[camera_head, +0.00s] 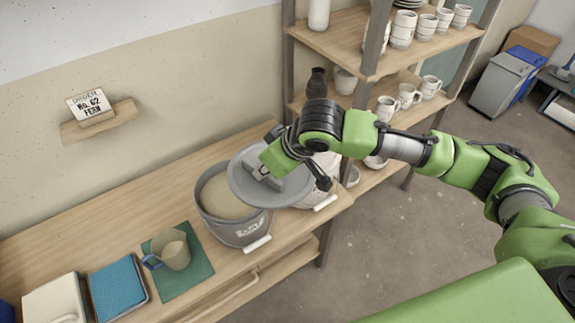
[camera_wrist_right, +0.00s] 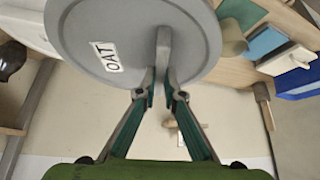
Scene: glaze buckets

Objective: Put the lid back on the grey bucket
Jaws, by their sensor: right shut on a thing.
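The grey bucket (camera_head: 228,231) stands open on the wooden bench in the head view, with a pale beige glaze inside and a label on its front. The round grey lid (camera_head: 292,192) is held by my right gripper (camera_head: 262,172), above and to the right of the bucket's opening. It overlaps the bucket's right rim in the picture. In the right wrist view the lid (camera_wrist_right: 120,30) shows an "OAT" label, and the right gripper's fingers (camera_wrist_right: 163,75) are closed on its upright handle. My left gripper is not in view.
A whitish bucket (camera_head: 328,163) stands right of the grey one, partly hidden by the lid and my arm. A mug (camera_head: 176,256) sits on a green mat (camera_head: 200,268) to the left. A blue book-like item (camera_head: 117,288) lies further left. Shelves (camera_head: 335,45) stand behind my right arm.

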